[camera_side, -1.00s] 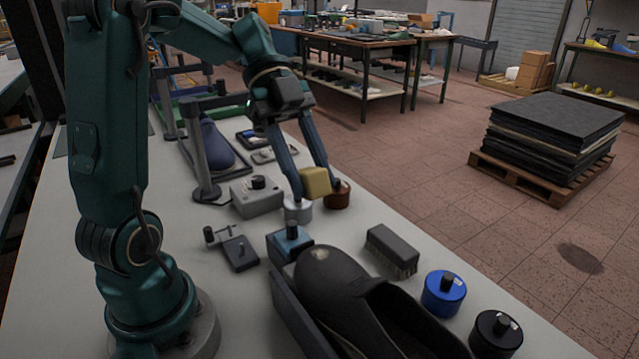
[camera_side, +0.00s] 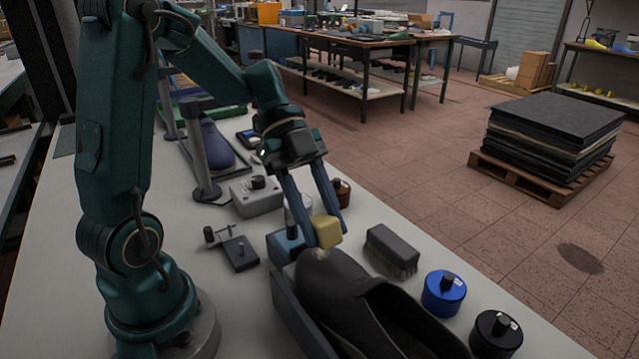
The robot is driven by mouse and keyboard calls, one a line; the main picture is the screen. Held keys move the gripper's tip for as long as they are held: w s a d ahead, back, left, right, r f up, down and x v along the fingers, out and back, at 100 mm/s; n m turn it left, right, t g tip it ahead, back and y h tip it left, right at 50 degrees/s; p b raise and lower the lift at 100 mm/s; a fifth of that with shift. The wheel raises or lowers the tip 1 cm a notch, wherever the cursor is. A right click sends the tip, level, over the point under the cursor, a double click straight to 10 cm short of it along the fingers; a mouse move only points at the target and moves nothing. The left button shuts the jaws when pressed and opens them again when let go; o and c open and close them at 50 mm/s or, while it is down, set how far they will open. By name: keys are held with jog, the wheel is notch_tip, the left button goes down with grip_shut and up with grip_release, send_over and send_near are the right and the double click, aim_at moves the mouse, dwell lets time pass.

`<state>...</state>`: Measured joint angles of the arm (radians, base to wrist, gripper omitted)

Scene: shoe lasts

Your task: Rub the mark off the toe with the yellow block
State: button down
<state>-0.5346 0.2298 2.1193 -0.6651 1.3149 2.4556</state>
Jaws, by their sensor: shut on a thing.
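My gripper (camera_side: 326,227) is shut on the yellow block (camera_side: 326,231), one finger on each side of it. The block is just above and behind the toe of a black shoe (camera_side: 345,290); I cannot tell whether it touches the toe. A small pale mark (camera_side: 318,255) shows on top of the toe, just below the block. The shoe lies on the bench with its toe towards a blue clamp (camera_side: 287,244).
A dark brush (camera_side: 391,251) lies right of the toe. A blue tin (camera_side: 443,293) and a black tin (camera_side: 495,334) stand along the bench's right side. A grey box with a knob (camera_side: 257,197) and a small dark fixture (camera_side: 235,248) are to the left.

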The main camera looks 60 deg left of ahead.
aim_at(320, 253)
jog(key=shift+d+f, duration=0.2)
jog(key=shift+f, duration=0.35)
jog(key=shift+d+f, duration=0.2)
jog(key=shift+f, duration=0.3)
dwell(0.7)
jog(key=shift+a+f, duration=0.3)
jog(key=shift+a, duration=0.65)
jog(key=shift+a+f, duration=0.3)
jog(key=shift+a, duration=0.6)
jog(key=shift+f, duration=0.1)
jog(key=shift+d, duration=0.1)
jog(key=shift+s+d+r, duration=0.1)
jog(key=shift+d+r, duration=0.2)
jog(key=shift+d, duration=0.7)
jog(key=shift+d+r, duration=0.25)
jog(key=shift+d, duration=0.7)
jog(key=shift+a+r, duration=0.4)
jog(key=shift+r, duration=0.4)
jog(key=shift+a+r, duration=0.35)
jog(key=shift+r, duration=0.45)
jog(key=shift+a+r, duration=0.25)
jog(key=shift+r, duration=0.4)
jog(key=shift+a+r, duration=0.25)
jog(key=shift+r, duration=0.35)
